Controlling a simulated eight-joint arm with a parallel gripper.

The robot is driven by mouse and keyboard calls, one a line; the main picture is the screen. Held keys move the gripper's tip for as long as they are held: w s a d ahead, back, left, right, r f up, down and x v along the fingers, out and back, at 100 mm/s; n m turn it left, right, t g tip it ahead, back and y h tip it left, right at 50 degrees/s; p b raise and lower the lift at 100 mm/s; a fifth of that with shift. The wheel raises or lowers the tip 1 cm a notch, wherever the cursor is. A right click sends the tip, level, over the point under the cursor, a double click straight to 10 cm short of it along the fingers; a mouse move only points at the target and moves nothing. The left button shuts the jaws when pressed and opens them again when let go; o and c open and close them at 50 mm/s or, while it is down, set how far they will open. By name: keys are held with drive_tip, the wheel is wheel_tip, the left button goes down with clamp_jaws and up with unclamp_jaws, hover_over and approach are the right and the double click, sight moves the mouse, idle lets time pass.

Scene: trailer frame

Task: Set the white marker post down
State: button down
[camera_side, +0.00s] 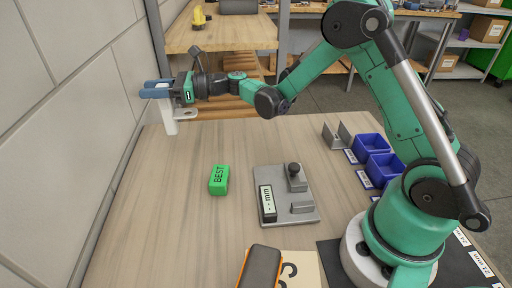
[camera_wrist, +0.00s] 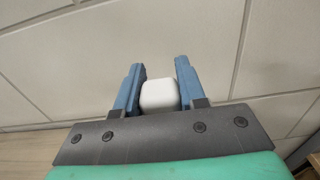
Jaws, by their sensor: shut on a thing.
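The white marker post (camera_side: 170,124) is upright at the far left end of the table, close to the wall. My gripper (camera_side: 156,89) reaches it from the right, its blue fingers around the post's upper part. In the wrist view the post's white rounded-square top (camera_wrist: 159,94) sits between the two blue fingers of my gripper (camera_wrist: 159,88). The gripper is shut on it. I cannot tell from these views whether the post's lower end touches the table.
On the wooden table (camera_side: 150,210) are a green block (camera_side: 219,180), a grey plate fixture (camera_side: 300,215), blue bins (camera_side: 372,150), a metal bracket (camera_side: 337,136) and an orange-black case (camera_side: 261,266). A wall (camera_side: 75,120) borders the left. The left part of the table is clear.

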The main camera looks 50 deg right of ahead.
sight(179, 110)
wheel_tip(179, 110, down, 7)
idle(0.4)
drive_tip(key=shift+f, duration=0.1)
drive_tip(key=shift+f, duration=0.15)
drive_tip(key=c, duration=0.5)
unclamp_jaws()
